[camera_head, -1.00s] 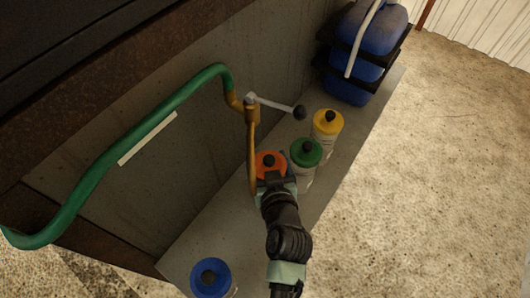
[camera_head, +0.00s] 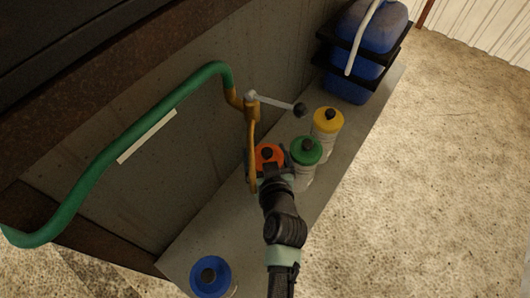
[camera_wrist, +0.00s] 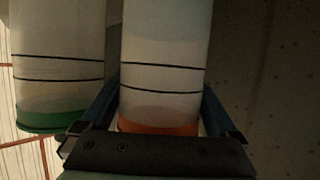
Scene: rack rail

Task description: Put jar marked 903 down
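A jar with an orange lid (camera_head: 267,152) is between the fingers of my gripper (camera_head: 268,165), beside the ledge wall. In the wrist view the pale body of this orange-lidded jar (camera_wrist: 165,60), with two dark lines, fills the space between the fingers. The gripper (camera_wrist: 160,115) appears shut around it, one finger on each side. No number is readable, so I cannot tell if it is jar 903. The jar's base is hidden, so whether it touches the ledge (camera_head: 225,225) cannot be told.
A green-lidded jar (camera_head: 305,152) stands close on the right, with a yellow-lidded jar (camera_head: 328,121) behind it. A blue-lidded jar (camera_head: 210,276) stands nearer. A green rail (camera_head: 150,120) and a lever with a black knob (camera_head: 299,109) are close by. Blue containers (camera_head: 372,30) stand farther back.

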